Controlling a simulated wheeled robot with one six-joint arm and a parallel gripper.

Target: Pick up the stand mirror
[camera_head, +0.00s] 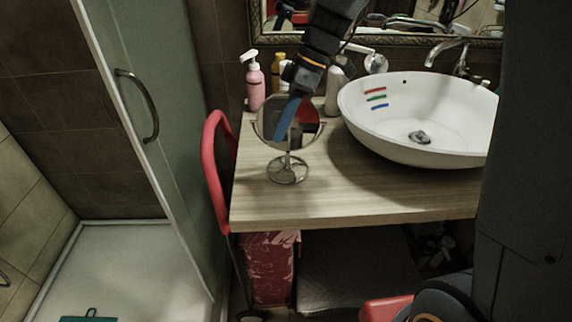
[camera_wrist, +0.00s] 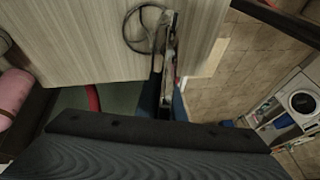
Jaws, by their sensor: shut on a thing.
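The stand mirror (camera_head: 307,127) is a small round mirror on a thin metal stem with a round wire base (camera_head: 288,170). In the head view it is upright at the left end of the wooden counter. My gripper (camera_head: 288,128) reaches down to it from above and covers part of its face. In the wrist view the mirror shows edge-on (camera_wrist: 168,48), with the gripper (camera_wrist: 168,98) shut on its edge. The base appears at or very near the counter top; I cannot tell if it touches.
The wooden counter (camera_head: 330,200) carries a white basin (camera_head: 400,140) to the right. A pink pump bottle (camera_head: 255,86) and a grey bottle (camera_head: 335,90) stand behind the mirror. A red curved handle (camera_head: 213,165) rises at the counter's left edge, near a glass shower door (camera_head: 150,180).

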